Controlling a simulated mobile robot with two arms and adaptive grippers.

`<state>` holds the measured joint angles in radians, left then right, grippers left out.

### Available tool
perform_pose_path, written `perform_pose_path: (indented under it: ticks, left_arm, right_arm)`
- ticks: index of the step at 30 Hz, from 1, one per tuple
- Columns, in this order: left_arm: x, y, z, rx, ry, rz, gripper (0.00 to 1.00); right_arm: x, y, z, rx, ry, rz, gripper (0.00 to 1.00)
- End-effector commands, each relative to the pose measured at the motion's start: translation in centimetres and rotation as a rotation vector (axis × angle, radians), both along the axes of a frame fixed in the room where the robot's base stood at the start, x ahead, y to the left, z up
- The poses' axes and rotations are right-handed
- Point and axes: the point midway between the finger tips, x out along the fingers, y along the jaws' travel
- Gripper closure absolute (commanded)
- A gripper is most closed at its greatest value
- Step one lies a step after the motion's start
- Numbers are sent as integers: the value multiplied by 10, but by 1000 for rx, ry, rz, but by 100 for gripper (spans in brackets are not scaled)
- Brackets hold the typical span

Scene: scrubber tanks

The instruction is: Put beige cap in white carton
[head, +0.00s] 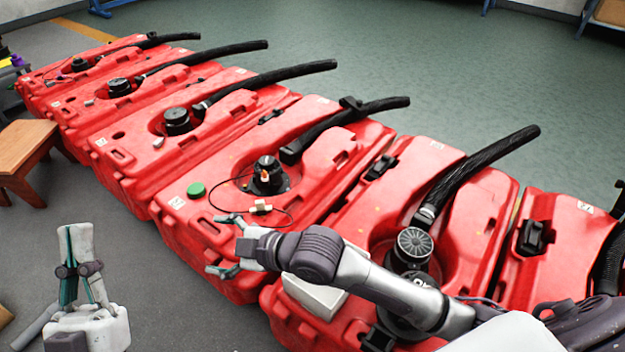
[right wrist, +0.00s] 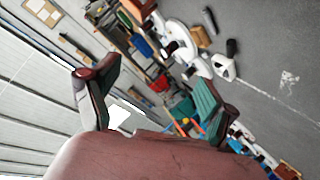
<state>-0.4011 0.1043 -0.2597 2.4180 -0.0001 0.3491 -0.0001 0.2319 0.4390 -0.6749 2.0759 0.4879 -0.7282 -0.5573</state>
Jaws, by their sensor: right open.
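In the head view, a white carton (head: 314,296) sits on a red tank at lower centre, partly hidden under my right arm. I cannot pick out the beige cap for certain. A small beige piece (head: 261,206) lies on a red tank beside a thin black cord, and its exact shape is too small to tell. My right gripper (head: 213,244) is open and empty, left of the carton and below the beige piece; its spread fingers also show in the right wrist view (right wrist: 152,82). My left gripper (head: 79,228) is at lower left, above the floor, fingers upward, apart from the tanks.
Red tanks with black hoses stand in a diagonal row. A green cap (head: 196,190) and a black fitting (head: 267,176) are near the beige piece. A wooden stool (head: 24,146) stands at left.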

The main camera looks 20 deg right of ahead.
Motion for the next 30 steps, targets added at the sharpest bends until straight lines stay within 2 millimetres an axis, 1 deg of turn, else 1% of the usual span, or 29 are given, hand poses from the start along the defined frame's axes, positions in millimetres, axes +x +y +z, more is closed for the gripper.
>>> perform_pose_path:
  ticks: [1, 2, 3, 5, 6, 8, 9, 12, 15, 17, 30]
  left_arm:
    - [0, 0, 0, 0, 0, 0, 100]
    - [0, 0, 0, 0, -1, 0, 100]
    - [0, 0, 0, 0, -1, 0, 100]
    - [0, 0, 0, 0, -1, 0, 100]
    - [0, 0, 0, 0, -1, 0, 100]
    - [0, 0, 0, 0, -1, 0, 100]
    - [0, 0, 1, 0, -1, 0, 100]
    - [0, 0, 1, -1, -2, 0, 100]
    - [0, 0, 1, -1, -2, 0, 100]
    - [0, 0, 1, -1, -2, 0, 100]
    - [0, 0, 0, -1, -1, -1, 100]
  right_arm:
    - [-8, 4, 34, 199, -53, -65, 15]
    - [-10, 0, 56, 313, -93, -104, 15]
    - [-16, -10, 83, 454, -146, -155, 15]
    - [-27, -33, 121, 645, -234, -223, 15]
    - [-37, -51, 142, 752, -294, -260, 15]
    - [-53, -77, 168, 881, -382, -302, 15]
    - [-64, -93, 181, 947, -435, -322, 15]
    - [-90, -122, 204, 1055, -545, -344, 15]
    - [-106, -135, 216, 1102, -608, -346, 15]
    - [-110, -139, 219, 1112, -625, -345, 15]
    - [-110, -139, 219, 1115, -628, -342, 15]
